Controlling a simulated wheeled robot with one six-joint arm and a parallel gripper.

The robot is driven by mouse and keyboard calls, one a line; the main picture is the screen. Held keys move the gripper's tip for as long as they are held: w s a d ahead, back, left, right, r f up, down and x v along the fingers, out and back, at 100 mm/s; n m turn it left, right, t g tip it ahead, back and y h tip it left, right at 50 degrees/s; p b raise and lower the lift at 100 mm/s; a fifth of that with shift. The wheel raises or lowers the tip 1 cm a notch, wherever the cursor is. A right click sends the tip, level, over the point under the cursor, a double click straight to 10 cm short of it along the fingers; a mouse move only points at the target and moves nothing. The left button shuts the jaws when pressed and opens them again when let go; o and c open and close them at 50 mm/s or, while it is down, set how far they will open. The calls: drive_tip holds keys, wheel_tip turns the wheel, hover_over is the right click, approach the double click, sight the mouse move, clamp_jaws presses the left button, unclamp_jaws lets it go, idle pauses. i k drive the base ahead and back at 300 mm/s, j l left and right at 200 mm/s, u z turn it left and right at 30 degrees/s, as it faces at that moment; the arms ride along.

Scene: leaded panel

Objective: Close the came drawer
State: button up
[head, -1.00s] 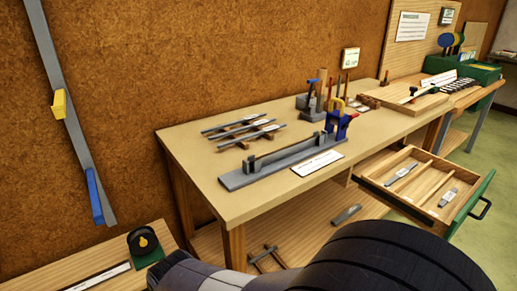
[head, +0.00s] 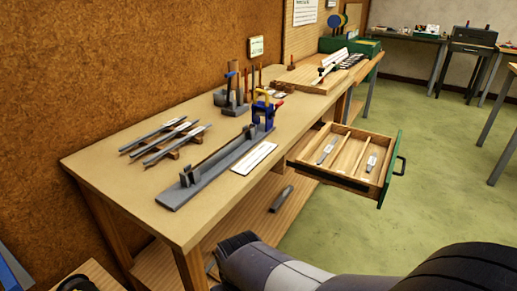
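The came drawer (head: 331,175) is pulled out from the right side of the workbench (head: 112,170). It is a wooden drawer with thin dividers, a green front (head: 390,167) and a dark handle (head: 400,166) facing right. Two small labelled pieces lie in it, one (head: 327,152) in a left compartment and one (head: 371,164) in a right one. Parts of my own arm show large at the bottom right, below the drawer and apart from it in the picture. My gripper's fingers cannot be made out.
The bench top holds a long grey fixture (head: 215,170) with a blue clamp (head: 263,115), and several grey strips (head: 165,138). A lower shelf (head: 235,235) carries a dark piece (head: 281,198). Green floor (head: 440,200) is open right of the drawer. Other tables stand at the back right.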

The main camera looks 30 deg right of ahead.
sight(345, 167)
drive_tip(key=z, duration=0.95)
